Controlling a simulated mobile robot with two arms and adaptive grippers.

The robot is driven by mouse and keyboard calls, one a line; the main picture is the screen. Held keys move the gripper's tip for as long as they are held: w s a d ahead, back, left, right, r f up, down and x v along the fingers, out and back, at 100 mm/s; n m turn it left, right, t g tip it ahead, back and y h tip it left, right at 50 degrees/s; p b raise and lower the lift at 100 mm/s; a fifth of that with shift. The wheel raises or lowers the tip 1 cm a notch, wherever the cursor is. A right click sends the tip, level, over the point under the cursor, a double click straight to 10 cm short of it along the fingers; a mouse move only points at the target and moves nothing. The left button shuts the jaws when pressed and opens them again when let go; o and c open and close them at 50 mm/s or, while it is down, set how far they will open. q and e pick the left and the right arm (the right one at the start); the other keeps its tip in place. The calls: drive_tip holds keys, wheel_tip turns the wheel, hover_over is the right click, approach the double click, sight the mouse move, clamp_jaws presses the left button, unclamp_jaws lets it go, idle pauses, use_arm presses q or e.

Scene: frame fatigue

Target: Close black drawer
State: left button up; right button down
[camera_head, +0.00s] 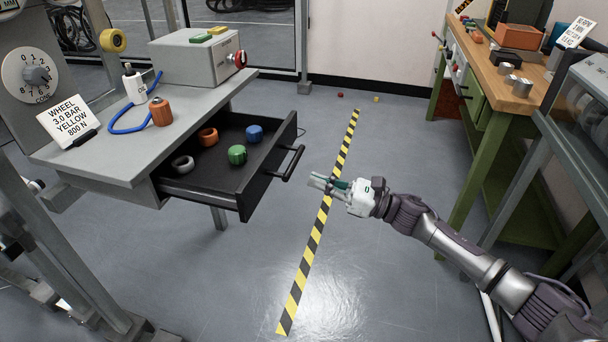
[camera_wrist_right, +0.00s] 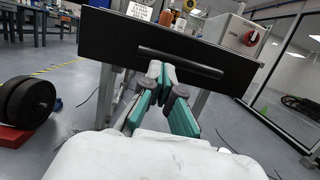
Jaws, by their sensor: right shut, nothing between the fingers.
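The black drawer (camera_head: 262,176) is pulled out from under the grey workbench (camera_head: 95,160) at left in the head view. My right gripper (camera_head: 314,180) is shut and empty, just right of the handle, with fingers pointing at the drawer. In the right wrist view the drawer front (camera_wrist_right: 110,42) spans the top, and the fingertips (camera_wrist_right: 160,68) overlap the handle (camera_wrist_right: 180,62) in the picture; I cannot tell whether they touch. My left gripper is out of view.
A grey box (camera_head: 195,57) with a red knob, an orange cylinder (camera_head: 160,111) and a sign (camera_head: 67,121) stand on the workbench. A yellow-black floor stripe (camera_head: 309,249) runs below my gripper. A wooden-topped bench (camera_head: 500,85) stands at right.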

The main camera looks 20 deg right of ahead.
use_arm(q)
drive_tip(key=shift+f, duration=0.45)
use_arm(e)
drive_tip(key=x, duration=0.3)
drive_tip(key=shift+w+a, duration=0.2)
drive_tip(key=shift+a, duration=0.1)
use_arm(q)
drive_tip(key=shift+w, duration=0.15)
